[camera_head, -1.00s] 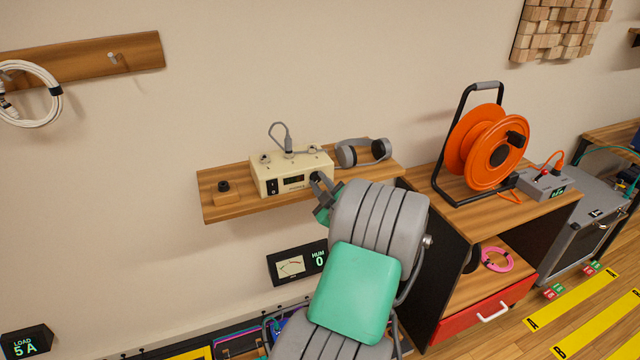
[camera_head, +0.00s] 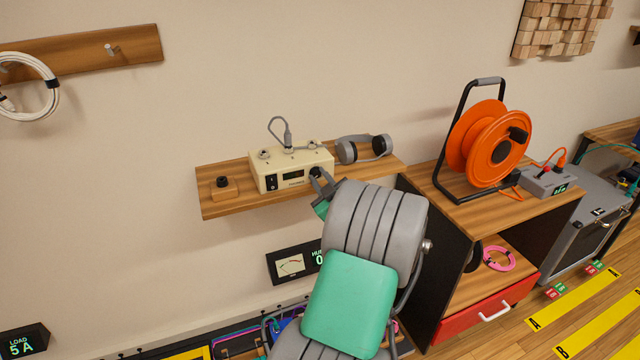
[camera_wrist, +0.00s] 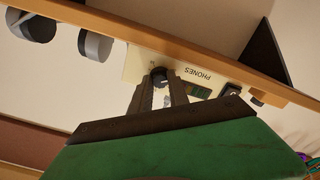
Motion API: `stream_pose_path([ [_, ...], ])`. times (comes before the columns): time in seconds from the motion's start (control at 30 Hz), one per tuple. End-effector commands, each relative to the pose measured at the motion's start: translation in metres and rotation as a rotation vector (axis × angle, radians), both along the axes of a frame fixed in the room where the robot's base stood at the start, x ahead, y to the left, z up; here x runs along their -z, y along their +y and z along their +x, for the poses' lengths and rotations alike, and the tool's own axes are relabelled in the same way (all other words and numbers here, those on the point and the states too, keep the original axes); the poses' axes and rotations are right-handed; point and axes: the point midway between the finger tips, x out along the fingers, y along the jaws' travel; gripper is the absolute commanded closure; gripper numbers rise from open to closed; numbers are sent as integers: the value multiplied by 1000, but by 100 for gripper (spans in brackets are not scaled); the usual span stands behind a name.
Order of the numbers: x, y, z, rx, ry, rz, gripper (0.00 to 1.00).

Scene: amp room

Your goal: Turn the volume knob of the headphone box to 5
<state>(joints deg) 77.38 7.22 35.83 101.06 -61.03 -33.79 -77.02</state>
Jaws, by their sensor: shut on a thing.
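The headphone box (camera_head: 291,170) is a cream case on a wooden wall shelf, with a small display (camera_head: 293,175), a dark switch on its left and a cable plugged into its top. Its dark volume knob (camera_wrist: 160,76) is on the right of the front face and shows upside down in the wrist view, near the "PHONES" label. My gripper (camera_wrist: 160,90) is shut on the knob, with one finger on either side. In the head view my gripper (camera_head: 321,183) reaches the box from the lower right and largely hides the knob. The number the knob points to cannot be read.
Grey headphones (camera_head: 364,149) lie on the shelf (camera_head: 225,205) right of the box, and a small wooden block with a black knob (camera_head: 223,187) stands left. An orange cable reel (camera_head: 490,145) stands on the cabinet at right. A meter panel (camera_head: 290,263) hangs below the shelf.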

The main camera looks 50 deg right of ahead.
Motion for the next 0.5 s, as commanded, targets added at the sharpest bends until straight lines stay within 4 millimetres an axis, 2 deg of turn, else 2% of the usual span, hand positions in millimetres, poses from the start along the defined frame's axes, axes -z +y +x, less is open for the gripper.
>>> stream_pose_path([
  [0.5, 2, 1, 1, -2, -246, 412, 100],
])
